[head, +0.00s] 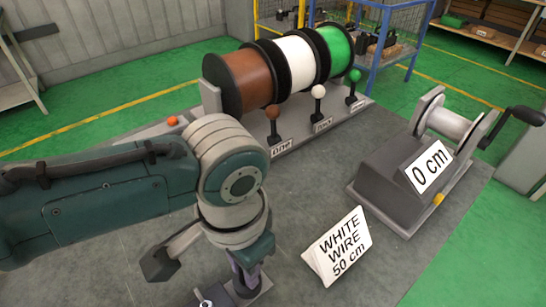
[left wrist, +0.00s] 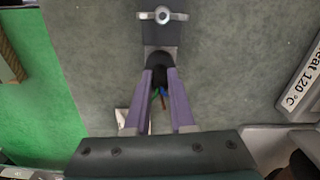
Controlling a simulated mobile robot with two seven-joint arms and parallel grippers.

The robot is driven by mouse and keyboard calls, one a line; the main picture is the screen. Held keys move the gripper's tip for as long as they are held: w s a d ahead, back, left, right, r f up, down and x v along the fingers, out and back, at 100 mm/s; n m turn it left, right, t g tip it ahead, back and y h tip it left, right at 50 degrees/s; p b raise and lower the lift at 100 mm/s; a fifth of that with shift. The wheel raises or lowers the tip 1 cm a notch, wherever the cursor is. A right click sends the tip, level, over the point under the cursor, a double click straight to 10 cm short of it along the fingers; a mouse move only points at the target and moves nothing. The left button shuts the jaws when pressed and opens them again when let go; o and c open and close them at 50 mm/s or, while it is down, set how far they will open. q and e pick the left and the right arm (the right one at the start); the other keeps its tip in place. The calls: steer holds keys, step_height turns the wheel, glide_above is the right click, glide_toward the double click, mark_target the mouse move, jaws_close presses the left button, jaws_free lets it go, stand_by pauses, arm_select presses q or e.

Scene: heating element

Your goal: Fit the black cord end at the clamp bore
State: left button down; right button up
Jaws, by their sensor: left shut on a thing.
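My left gripper (left wrist: 161,80) is shut on the black cord end (left wrist: 160,72), which sits between its two purple fingertips in the left wrist view. Thin coloured wires (left wrist: 160,93) show between the fingers. The clamp (left wrist: 162,17), a grey block with a silver winged screw, lies straight ahead of the fingertips. The black end overlaps the near edge of the block in this view; I cannot tell whether it touches it or is in the bore, which is hidden. In the head view my left gripper (head: 247,268) points down near the bottom edge. My right gripper is not in view.
A "WHITE WIRE 50 cm" sign (head: 337,246) stands right of the gripper. Behind are brown (head: 247,80), white (head: 296,62) and green spools with levers. A winder (head: 410,185) reading "0 cm" stands at right. A "120 °C" sign (left wrist: 303,80) shows at the wrist view's right.

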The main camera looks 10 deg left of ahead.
arm_select(q)
steer(key=shift+f, duration=0.15)
steer(key=c, duration=0.7)
jaws_free()
step_height(320, 180, up, 10)
steer(key=p, duration=0.2)
steer(key=shift+p, duration=0.3)
